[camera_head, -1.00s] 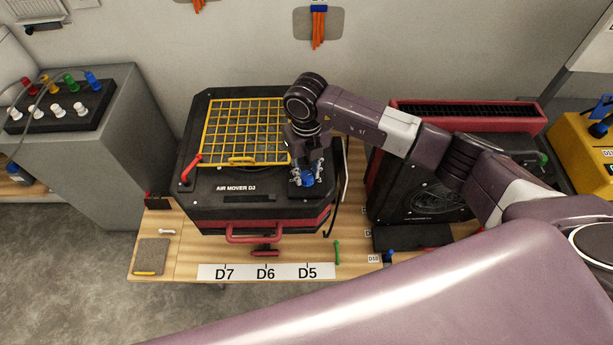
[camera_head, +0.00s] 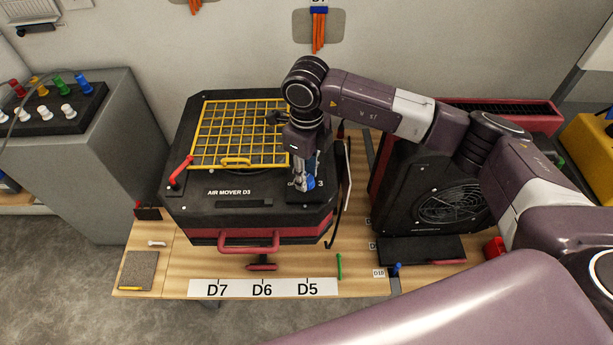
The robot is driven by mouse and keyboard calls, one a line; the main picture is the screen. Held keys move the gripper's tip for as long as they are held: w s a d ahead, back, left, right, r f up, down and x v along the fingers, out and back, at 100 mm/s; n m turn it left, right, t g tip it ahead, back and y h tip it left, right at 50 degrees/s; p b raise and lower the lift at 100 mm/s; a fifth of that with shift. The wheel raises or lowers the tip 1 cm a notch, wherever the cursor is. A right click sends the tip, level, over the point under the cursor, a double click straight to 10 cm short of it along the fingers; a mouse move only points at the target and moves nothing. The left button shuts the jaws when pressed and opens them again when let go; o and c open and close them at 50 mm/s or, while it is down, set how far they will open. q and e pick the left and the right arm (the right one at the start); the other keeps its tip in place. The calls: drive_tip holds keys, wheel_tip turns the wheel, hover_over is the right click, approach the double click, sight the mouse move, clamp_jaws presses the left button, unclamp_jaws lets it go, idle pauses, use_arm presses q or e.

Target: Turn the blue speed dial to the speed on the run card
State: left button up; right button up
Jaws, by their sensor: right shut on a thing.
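The blue speed dial (camera_head: 306,186) sits on the black panel at the right front of the air mover marked D3 (camera_head: 190,210). My right gripper (camera_head: 306,180) reaches down from above and is shut on the dial. The fingers hide most of the dial and its pointer. A white "3" shows on the panel just right of the dial; the other marks are covered. My left gripper is out of view. I cannot make out a run card.
A yellow grille (camera_head: 225,135) covers the top of the air mover, with a red handle (camera_head: 180,170) at its left. A second black and red fan unit (camera_head: 425,200) stands to the right. A label strip (camera_head: 262,288), a green stick (camera_head: 338,266) and a grey pad (camera_head: 138,270) lie along the table's front.

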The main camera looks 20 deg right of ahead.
idle(0.4)
drive_tip(key=o, duration=1.2)
drive_tip(key=shift+c, duration=0.2)
wheel_tip(320, 180, up, 12)
drive_tip(key=shift+s+f, duration=0.1)
